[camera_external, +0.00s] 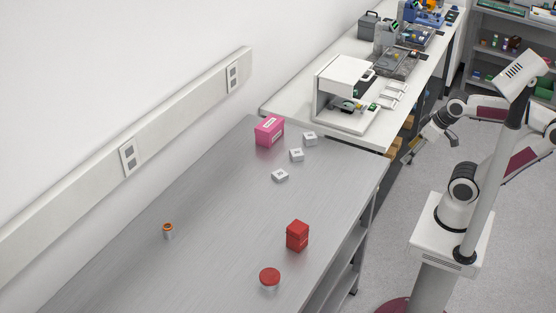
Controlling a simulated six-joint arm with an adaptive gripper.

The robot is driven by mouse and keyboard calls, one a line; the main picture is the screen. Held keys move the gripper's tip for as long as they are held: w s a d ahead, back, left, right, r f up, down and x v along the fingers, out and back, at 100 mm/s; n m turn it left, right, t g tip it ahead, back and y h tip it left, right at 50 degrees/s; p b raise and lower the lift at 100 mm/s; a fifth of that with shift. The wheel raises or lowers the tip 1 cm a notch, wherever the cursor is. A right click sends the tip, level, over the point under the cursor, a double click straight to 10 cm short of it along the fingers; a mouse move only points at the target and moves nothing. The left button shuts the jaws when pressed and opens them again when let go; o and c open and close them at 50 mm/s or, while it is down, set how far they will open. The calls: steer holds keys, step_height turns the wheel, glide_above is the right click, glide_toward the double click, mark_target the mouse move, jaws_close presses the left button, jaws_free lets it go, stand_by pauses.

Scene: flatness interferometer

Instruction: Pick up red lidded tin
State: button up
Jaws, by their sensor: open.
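Two things with red on them stand near the front of the steel table. One is a red box-shaped tin (297,236) with a seam below its top, like a lid, standing upright. The other is a short round pale jar with a wide red lid (269,277), nearer the camera and a little left. My gripper (430,150) is open and empty. It hangs off the table's right side, well apart from both red things and further back. Its fingers are small in this view.
The steel table (215,225) also holds a pink box (269,131), several small white blocks (280,175) and a small orange-topped vial (168,231). A white bench with instruments (345,92) adjoins at the back. A wall with an outlet rail runs along the left. The table's middle is clear.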

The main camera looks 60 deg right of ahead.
mark_target(300, 286)
stand_by(0.3)
